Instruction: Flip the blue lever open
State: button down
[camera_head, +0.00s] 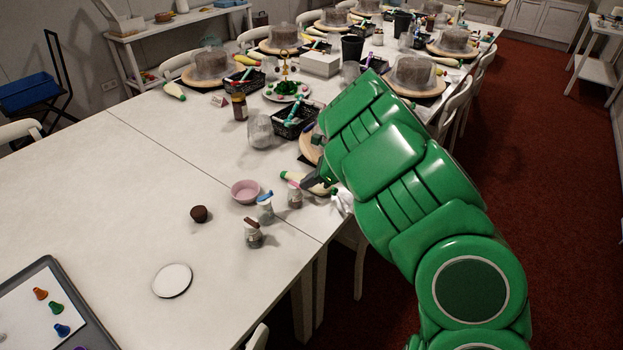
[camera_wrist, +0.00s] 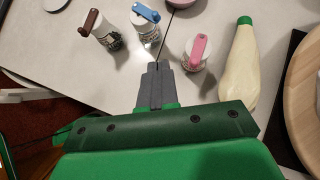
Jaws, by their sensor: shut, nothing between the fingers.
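The blue lever (camera_head: 264,196) lies across the top of a small clear jar (camera_head: 266,213) on the white table. In the wrist view the blue lever (camera_wrist: 147,13) is just beyond my fingertips, slightly left, on its jar (camera_wrist: 145,30). It looks roughly flat over the lid; its exact angle is hard to tell. My gripper (camera_wrist: 158,66) is shut and empty, apart from the jar. In the head view my gripper (camera_head: 309,183) is at the right, partly hidden by my green arm.
A jar with a brown lever (camera_wrist: 90,21) stands left of the blue one, and a jar with a pink lever (camera_wrist: 198,50) stands right. A cream bottle with a green cap (camera_wrist: 239,65) is further right. A pink bowl (camera_head: 245,191) stands behind. The table's left is mostly clear.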

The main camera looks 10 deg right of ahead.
aim_at(265, 196)
jog(key=w+a+f, duration=0.2)
jog(key=a+f, duration=0.2)
jog(key=a, duration=0.4)
jog(key=shift+w+f, duration=0.2)
jog(key=shift+w, duration=0.1)
